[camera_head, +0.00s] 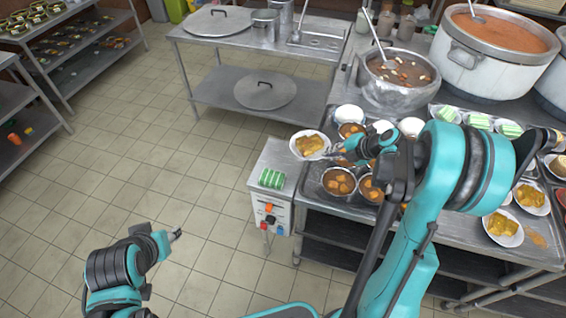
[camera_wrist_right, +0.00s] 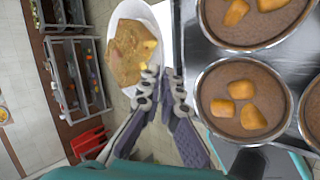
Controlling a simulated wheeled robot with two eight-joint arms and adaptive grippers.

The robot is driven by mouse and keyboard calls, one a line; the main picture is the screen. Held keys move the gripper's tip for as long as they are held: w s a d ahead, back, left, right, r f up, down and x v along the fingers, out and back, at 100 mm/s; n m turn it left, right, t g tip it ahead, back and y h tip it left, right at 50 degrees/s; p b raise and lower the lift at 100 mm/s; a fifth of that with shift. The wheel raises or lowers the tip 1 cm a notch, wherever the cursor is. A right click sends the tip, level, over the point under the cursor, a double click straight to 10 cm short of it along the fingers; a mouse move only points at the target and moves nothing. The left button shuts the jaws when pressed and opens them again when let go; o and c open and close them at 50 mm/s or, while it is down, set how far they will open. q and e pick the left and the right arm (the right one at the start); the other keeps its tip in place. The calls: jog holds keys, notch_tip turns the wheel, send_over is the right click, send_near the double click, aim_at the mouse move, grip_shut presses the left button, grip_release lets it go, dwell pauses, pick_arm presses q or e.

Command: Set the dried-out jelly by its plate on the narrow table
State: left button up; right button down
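A white plate of yellow-brown food (camera_head: 309,145), which may be the dried-out jelly, is at the tips of my right gripper (camera_head: 333,152). The plate is tilted, out past the counter's left edge. In the right wrist view the plate (camera_wrist_right: 128,50) has its rim between the fingers of my right gripper (camera_wrist_right: 160,82), which look closed on it. A narrow white stand (camera_head: 259,178), with coloured knobs on its front, carries a green striped block (camera_head: 271,178). My left gripper (camera_head: 175,235) is over the floor, away from everything; its finger gap is unclear.
The steel counter (camera_head: 455,228) holds bowls of brown stew (camera_head: 339,182), plates of green slabs (camera_head: 478,121), yellow food plates (camera_head: 502,229) and large pots (camera_head: 490,55). A steel table (camera_head: 215,55) stands behind. Tiled floor at left is clear.

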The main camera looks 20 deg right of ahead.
jog(key=w+a+f+b, duration=0.1)
jog(key=w+a+f, duration=0.1)
jog(key=w+a+f+b, duration=0.1)
jog(key=w+a+f, duration=0.1)
jog(key=w+a, duration=0.1)
jog(key=w+a+f+b, duration=0.1)
jog(key=w+a+f, duration=0.1)
jog(key=w+f, duration=0.1)
jog(key=shift+w+a, duration=0.1)
jog(key=shift+a, duration=0.2)
notch_tip(320, 180, down, 4)
jog(key=shift+r+b, duration=0.1)
jog(key=shift+b, duration=1)
jog(key=c, duration=2)
grip_release()
